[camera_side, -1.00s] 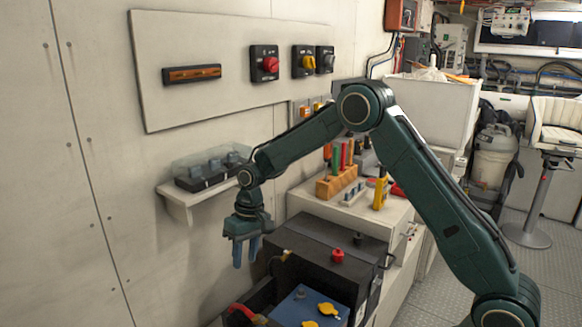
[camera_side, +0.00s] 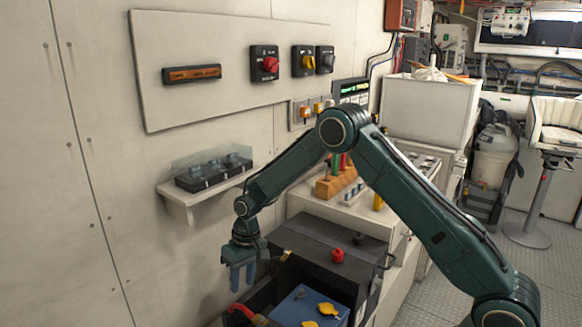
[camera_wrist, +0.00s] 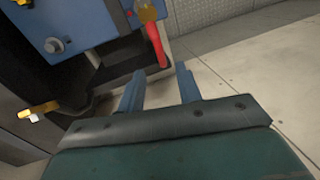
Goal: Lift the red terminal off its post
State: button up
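The red terminal's brass clamp (camera_wrist: 147,11), with its red cable (camera_wrist: 157,46), is at the corner of the blue battery (camera_wrist: 90,22) at the top of the wrist view. In the side view the red cable (camera_side: 239,309) shows at the bottom, beside the blue battery (camera_side: 300,309). I cannot tell how the clamp sits on its post. My gripper (camera_side: 239,284) points down, above and apart from the red cable in the side view. In the wrist view its fingers (camera_wrist: 158,72) are apart with nothing between them.
A red knob (camera_side: 337,255) stands on the box. A wall shelf (camera_side: 188,197) with a covered block is behind my gripper. Yellow caps (camera_side: 328,309) are on the battery.

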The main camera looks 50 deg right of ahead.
aim_at(244, 312)
jog(key=f, duration=0.2)
jog(key=a+f, duration=0.1)
jog(key=f, duration=0.4)
jog(key=shift+a+f, duration=0.15)
jog(key=shift+f, duration=0.05)
grip_shut()
